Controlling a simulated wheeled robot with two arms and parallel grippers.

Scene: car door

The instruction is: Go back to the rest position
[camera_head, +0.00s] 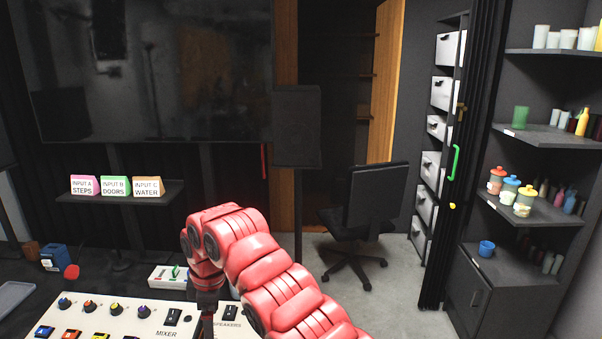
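My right arm, red and segmented, comes in from the bottom right and bends over the desk. Its wrist and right gripper (207,308) point down over the white mixer panel (130,318). The fingers are small and dark, and I cannot tell whether they are open or shut or whether they touch the panel. My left arm and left gripper are out of view.
A white switch box (170,277) and a blue box (54,257) stand behind the panel. A small shelf (120,190) holds three coloured signs. An office chair (372,203) stands on open floor. Corner shelves (548,136) with cups and bottles are at right.

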